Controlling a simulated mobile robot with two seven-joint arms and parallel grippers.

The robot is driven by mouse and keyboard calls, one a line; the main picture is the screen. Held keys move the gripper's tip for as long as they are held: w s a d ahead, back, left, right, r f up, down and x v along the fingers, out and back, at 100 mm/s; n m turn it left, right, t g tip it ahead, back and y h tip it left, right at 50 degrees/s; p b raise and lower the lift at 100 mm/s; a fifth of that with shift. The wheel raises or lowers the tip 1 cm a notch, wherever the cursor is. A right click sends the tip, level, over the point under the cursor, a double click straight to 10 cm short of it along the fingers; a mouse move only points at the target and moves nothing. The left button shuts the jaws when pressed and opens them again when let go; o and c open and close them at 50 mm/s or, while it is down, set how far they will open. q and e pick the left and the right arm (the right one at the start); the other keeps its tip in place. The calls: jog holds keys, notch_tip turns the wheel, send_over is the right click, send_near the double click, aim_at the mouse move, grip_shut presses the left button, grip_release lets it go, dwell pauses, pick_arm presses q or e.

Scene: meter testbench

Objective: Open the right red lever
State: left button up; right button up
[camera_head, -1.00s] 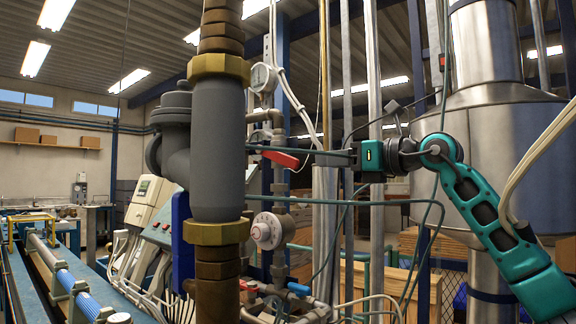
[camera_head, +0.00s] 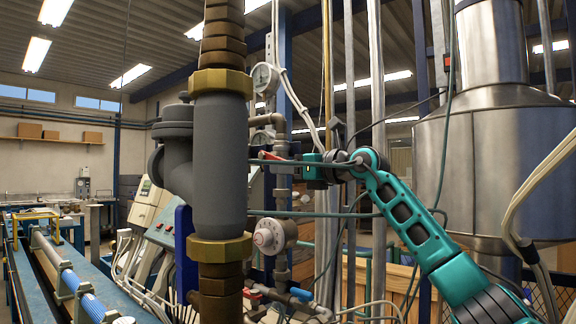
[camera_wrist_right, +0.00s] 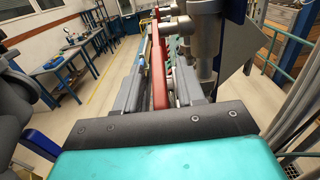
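The red lever (camera_head: 270,156) is on the pipework behind the thick grey pipe in the head view, partly covered by my right gripper (camera_head: 277,161). In the right wrist view the long red lever (camera_wrist_right: 159,75) runs lengthwise between the two grey fingers of my right gripper (camera_wrist_right: 160,70). The fingers stand apart, one on each side of the lever, with a gap showing on its right side. The lever's far end is near the metal pipe fittings. My left gripper is not in view.
The thick grey pipe (camera_head: 220,150) with brass collars stands just left of my right gripper. A round white dial (camera_head: 268,236), a blue handle (camera_head: 301,294) and a lower red handle (camera_head: 251,293) sit below. Thin hoses and upright pipes crowd the right side.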

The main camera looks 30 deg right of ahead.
grip_shut()
dwell(0.4)
